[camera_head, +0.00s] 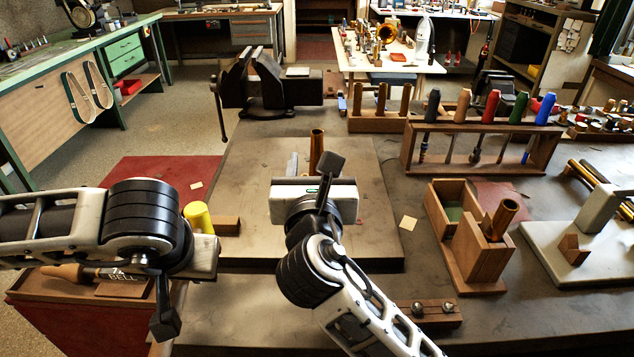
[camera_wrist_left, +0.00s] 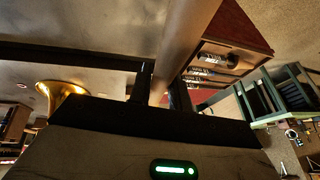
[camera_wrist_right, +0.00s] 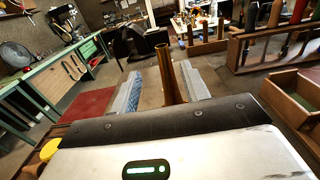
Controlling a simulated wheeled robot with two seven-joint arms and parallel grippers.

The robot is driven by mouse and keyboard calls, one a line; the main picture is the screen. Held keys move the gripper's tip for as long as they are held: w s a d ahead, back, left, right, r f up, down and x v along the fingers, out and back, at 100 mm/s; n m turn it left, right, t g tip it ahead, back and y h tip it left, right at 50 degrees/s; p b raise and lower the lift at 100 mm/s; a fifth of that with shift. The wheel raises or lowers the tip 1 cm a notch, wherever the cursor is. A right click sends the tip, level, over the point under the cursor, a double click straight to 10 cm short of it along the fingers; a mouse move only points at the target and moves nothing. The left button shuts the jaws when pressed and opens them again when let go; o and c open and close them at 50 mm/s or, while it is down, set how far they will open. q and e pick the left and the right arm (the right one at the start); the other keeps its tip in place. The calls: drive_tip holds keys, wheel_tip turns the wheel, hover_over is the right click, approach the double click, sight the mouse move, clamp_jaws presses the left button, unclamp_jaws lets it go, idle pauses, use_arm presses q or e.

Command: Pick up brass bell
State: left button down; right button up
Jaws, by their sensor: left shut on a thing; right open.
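The brass bell shows as a flared brass rim (camera_wrist_left: 60,92) in the left wrist view. An upright brass tube (camera_head: 317,148), apparently its narrow end, rises behind my right gripper (camera_head: 318,185), which hides the part below. In the right wrist view the tube (camera_wrist_right: 167,75) stands between the two spread grey fingers; contact is not visible. My right gripper is open. My left gripper (camera_wrist_left: 163,92) is shut on a long brown handle-like piece (camera_wrist_left: 188,40). A yellow cylinder (camera_head: 198,217) shows beside the left wrist; whether it joins that piece I cannot tell.
A black vise (camera_head: 270,85) stands behind the grey slab (camera_head: 385,215). A tool rack (camera_head: 480,135) and an open wooden box (camera_head: 438,212) with a brass-topped block are to the right. The slab's right strip is mostly clear.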

sight(317, 140)
drive_tip(key=w, duration=0.9)
drive_tip(key=shift+d+r, duration=0.1)
drive_tip(key=shift+d, duration=0.15)
clamp_jaws()
